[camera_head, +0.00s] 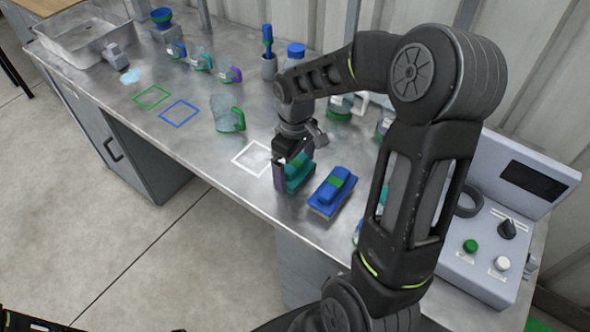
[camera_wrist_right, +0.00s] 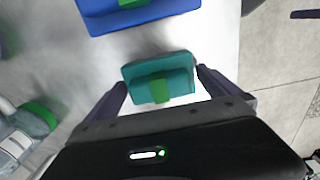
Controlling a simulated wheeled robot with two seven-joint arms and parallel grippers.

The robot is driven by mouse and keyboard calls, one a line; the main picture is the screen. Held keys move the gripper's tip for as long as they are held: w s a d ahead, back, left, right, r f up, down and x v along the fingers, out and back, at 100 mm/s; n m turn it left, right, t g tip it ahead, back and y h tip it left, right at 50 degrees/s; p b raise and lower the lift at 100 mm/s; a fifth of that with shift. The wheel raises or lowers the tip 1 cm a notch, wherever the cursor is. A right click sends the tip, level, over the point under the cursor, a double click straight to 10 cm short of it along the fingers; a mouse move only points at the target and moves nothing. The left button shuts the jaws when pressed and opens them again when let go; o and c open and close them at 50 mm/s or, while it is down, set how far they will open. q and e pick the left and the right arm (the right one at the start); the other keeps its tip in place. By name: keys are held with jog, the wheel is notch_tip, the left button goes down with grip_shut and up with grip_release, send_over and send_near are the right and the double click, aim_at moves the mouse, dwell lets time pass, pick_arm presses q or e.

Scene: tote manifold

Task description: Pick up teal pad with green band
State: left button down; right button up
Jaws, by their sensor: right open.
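The teal pad with a green band (camera_wrist_right: 179,76) lies on the metal table and shows in the right wrist view between the two fingers of my right gripper (camera_wrist_right: 162,88). In the head view the teal pad (camera_head: 298,174) is partly hidden behind my right gripper (camera_head: 291,166). My right gripper is open, with one finger on each side of the pad. I cannot tell whether the fingers touch it. My left gripper is not in view.
A blue pad with a green band (camera_head: 333,190) lies close to the right of the teal pad. A white outlined square (camera_head: 240,160) is to the left. A clear jug with a green handle (camera_head: 226,121) stands behind it. A control box (camera_head: 500,215) is at the right.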

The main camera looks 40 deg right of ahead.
aim_at(295, 163)
dwell(0.3)
jog(key=c, duration=1.1)
notch_tip(295, 163, up, 10)
jog(key=shift+r+b, duration=0.1)
jog(key=shift+b, duration=0.4)
